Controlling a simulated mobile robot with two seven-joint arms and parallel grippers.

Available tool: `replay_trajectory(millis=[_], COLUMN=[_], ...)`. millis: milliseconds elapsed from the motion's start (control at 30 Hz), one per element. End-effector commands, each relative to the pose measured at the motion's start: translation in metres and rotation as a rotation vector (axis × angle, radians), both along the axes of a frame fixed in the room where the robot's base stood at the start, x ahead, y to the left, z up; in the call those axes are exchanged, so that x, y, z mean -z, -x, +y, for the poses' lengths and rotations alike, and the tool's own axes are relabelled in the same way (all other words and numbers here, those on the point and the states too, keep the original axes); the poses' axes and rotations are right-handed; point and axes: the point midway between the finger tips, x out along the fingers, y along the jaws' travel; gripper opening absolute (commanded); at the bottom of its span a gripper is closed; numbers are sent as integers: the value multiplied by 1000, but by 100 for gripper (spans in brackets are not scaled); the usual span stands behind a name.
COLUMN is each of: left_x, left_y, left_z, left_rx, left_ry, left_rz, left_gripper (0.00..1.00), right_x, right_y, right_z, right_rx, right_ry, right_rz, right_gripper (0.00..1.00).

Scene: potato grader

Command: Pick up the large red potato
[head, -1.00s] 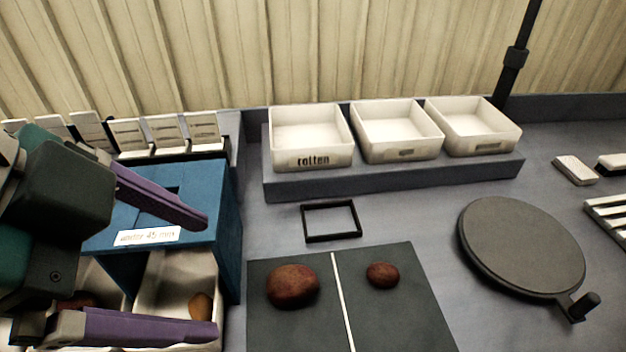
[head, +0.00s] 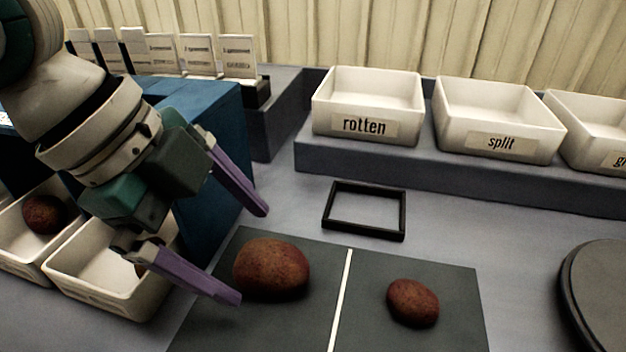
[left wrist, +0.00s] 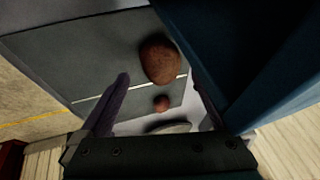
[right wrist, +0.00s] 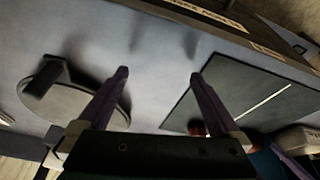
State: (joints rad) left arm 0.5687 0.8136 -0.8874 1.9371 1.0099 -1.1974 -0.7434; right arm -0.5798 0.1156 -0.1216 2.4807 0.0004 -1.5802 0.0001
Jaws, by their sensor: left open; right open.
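The large red potato (head: 271,268) lies on the left half of a dark mat (head: 318,328) split by a white line. A smaller red potato (head: 413,302) lies on the right half. My left gripper (head: 254,255) is open and empty, its purple fingers pointing toward the large potato from the left, just short of it. The left wrist view also shows the large potato (left wrist: 160,59) and the small one (left wrist: 161,103). My right gripper (right wrist: 158,76) is open and empty in the right wrist view, above the table between the round disc and the mat.
White bins marked rotten (head: 366,125) and split (head: 497,143) stand on a raised ledge behind. A black square frame (head: 364,234) lies behind the mat. A blue box (head: 228,140) and white bins (head: 112,293) with a potato (head: 45,214) are at left. A dark round disc (head: 606,290) is at right.

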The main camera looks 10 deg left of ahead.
Motion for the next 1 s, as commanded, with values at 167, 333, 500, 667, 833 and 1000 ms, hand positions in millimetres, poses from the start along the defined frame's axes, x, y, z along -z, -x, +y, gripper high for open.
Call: replay_trajectory(millis=[167,333,500,667,833,1000], left_x=[27,37,37,37,37,37], left_y=[-9,-11,-11,-11,-11,-11], left_z=[-11,-15,-15,-15,-15,-15], left_rx=[0,2,2,1,1,1], left_ry=[2,-1,-2,0,0,0], left_rz=[3,0,0,1,1,1], left_gripper=[100,100,100,84,65,46], right_x=[4,5,5,5,5,5], right_y=[0,0,0,0,0,0], right_z=[0,0,-1,-2,-3,-3], right_rx=[0,0,1,-1,-3,-3], right_ry=[0,1,2,6,9,9], right_rz=[1,1,1,1,2,2], right_gripper=[100,100,100,100,100,100])
